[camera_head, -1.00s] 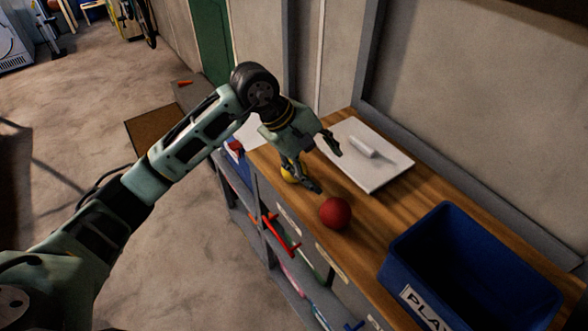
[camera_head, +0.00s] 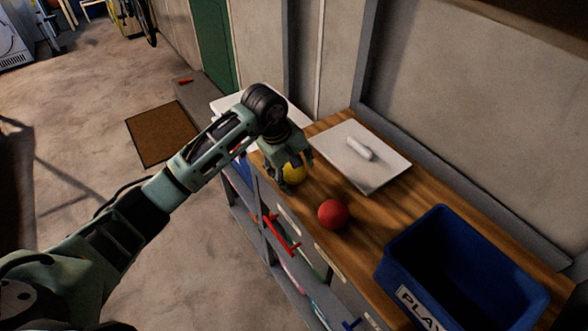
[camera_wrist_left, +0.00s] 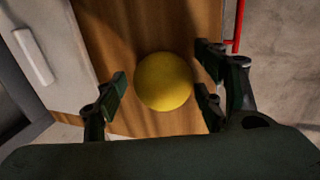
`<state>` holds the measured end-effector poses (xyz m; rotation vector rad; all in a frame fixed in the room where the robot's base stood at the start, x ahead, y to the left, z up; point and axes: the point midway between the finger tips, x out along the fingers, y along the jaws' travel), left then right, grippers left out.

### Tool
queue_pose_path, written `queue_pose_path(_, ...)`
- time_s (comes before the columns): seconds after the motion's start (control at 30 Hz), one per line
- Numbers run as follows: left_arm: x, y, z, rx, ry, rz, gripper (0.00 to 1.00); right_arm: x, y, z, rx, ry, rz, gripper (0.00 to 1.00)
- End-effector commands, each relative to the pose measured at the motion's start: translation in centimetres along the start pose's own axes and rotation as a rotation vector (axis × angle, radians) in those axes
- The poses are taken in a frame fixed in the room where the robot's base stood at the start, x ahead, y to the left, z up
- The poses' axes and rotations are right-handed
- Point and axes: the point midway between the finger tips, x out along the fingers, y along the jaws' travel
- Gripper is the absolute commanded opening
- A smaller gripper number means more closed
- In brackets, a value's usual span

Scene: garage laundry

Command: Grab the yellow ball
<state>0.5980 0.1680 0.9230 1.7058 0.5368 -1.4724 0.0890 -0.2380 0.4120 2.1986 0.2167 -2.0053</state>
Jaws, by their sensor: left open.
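The yellow ball (camera_head: 294,172) rests on the wooden worktop near its left end, partly hidden by my left gripper in the head view. My left gripper (camera_head: 297,181) is open above and around the ball, pointing down. In the left wrist view, the yellow ball (camera_wrist_left: 164,81) lies between the spread fingers of the left gripper (camera_wrist_left: 162,88), with a gap on the left side and a narrower one on the right. I cannot tell whether a finger touches it. My right gripper is not in view.
A red ball (camera_head: 333,214) sits close by on the wooden worktop (camera_head: 375,222). A white board (camera_head: 350,172) with a white handle lies behind. A blue bin (camera_head: 392,268) with a label stands to the right. Shelves with a red item (camera_head: 282,240) are below the worktop edge.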

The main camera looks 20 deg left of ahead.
Motion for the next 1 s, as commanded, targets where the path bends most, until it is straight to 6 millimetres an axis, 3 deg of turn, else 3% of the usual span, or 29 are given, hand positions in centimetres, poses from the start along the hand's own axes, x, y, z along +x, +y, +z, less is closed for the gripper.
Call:
queue_pose_path(0.13, 0.00, 0.01, -0.02, 0.000, 0.000, 0.001, 0.64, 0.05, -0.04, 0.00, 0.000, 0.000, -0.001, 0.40)
queue_pose_path(0.67, -0.04, 0.01, -0.01, 0.000, 0.000, 0.001, 0.17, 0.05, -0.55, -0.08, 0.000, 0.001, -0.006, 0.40)
queue_pose_path(1.0, -0.38, 0.16, -0.08, 0.000, 0.002, 0.002, 0.16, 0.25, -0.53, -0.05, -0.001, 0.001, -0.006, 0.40)
